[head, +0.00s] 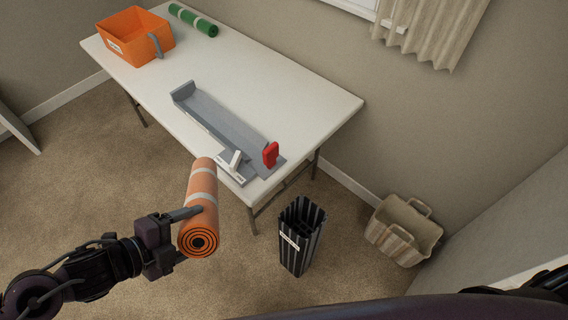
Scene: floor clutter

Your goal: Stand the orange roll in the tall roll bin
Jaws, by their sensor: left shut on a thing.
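The orange roll (202,190) has pale bands and a dark spiral at its lower end. My left gripper (193,232) is shut on it near that end. The roll is held tilted, its spiral end toward me and its far end close to the table's near corner in the picture. The tall roll bin (297,252) is dark with pale stripes and a white label. It stands upright on the carpet, right of the roll and apart from it. Its open top faces up and its inside looks dark. My right gripper is not in view.
A white table (310,95) holds an orange bin (118,50), a green roll (195,20), a long grey tray (215,115) and a red object (270,155). A beige basket (402,238) stands on the floor right of the roll bin. Carpet between roll and bin is clear.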

